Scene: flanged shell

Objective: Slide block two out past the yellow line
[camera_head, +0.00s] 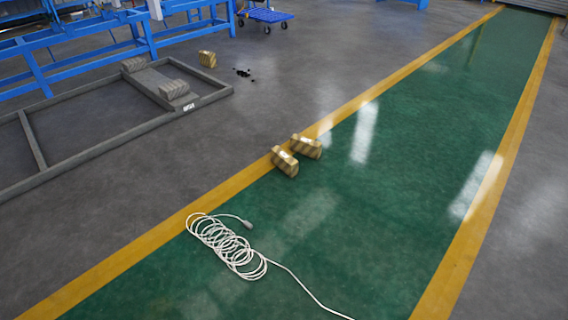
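Two tan blocks lie close together at the left yellow line (208,198) of the green lane. The nearer block (285,163) overlaps the line's inner edge and reaches onto the green floor. The farther block (306,146) sits just right of it, mostly on the green side by the line. Each has a pale mark on top, too small to read, so I cannot tell which is block two. Neither gripper is in view.
A white coiled cable (226,243) lies on the green floor nearer me, its tail running right. A grey metal frame (112,134) with blocks on it, another tan block (207,59) and small black bits (243,72) are at left. The green lane (400,170) beyond is clear.

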